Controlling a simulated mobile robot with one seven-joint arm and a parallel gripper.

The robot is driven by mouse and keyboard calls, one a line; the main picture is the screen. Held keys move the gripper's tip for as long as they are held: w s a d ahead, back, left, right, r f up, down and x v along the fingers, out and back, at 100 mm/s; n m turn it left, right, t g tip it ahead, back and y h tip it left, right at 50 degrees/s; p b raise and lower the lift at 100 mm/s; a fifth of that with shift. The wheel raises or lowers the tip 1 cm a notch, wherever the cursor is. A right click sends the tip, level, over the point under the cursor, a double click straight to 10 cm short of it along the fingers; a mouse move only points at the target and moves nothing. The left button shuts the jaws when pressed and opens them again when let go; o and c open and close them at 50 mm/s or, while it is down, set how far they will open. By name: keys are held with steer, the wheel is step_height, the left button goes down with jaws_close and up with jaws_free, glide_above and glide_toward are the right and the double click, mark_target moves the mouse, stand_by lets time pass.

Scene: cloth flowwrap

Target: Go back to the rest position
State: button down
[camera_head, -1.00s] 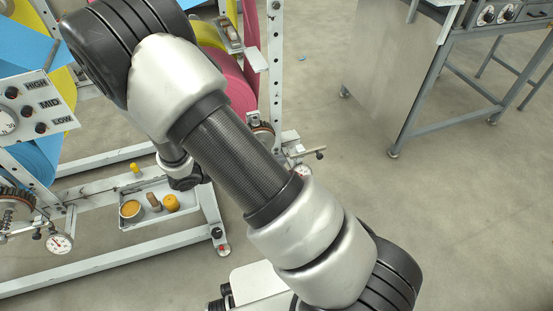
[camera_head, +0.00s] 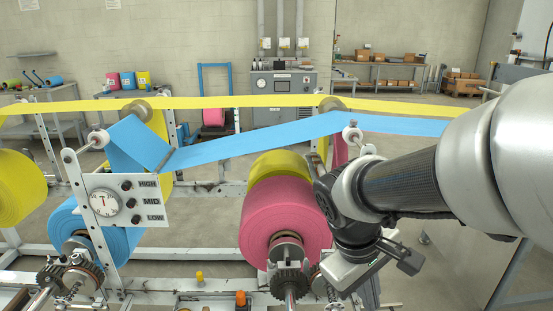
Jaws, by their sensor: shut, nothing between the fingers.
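My arm reaches in from the right in the head view, and my gripper (camera_head: 362,275) is at its end, low and right of centre. It is shut and empty; its fingertips are hard to make out. It is in front of the wrapping machine's frame, just right of the large pink roll (camera_head: 287,217). I cannot tell how far apart they are. My forearm hides part of the machine's right side.
A blue web (camera_head: 255,138) and a yellow web (camera_head: 230,102) run across the machine. A control panel (camera_head: 128,201) with a dial stands at left, near a blue roll (camera_head: 105,240). Open floor (camera_head: 450,262) shows at right. A grey cabinet (camera_head: 284,92) stands at the back.

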steer(key=s+a+r+m+t+y+p, duration=0.1)
steer(key=s+r+m+t+p, duration=0.1)
steer(key=r+p, duration=0.8)
steer(key=s+a+r+m+t+y+p, duration=0.1)
steer(key=s+r+m+t+y+p, duration=0.1)
steer(key=r+p, duration=0.8)
step_height(320, 180, up, 9)
steer(key=shift+s+a+m+t, duration=0.3)
steer(key=shift+s+a+m, duration=0.15)
steer(key=shift+m, duration=0.45)
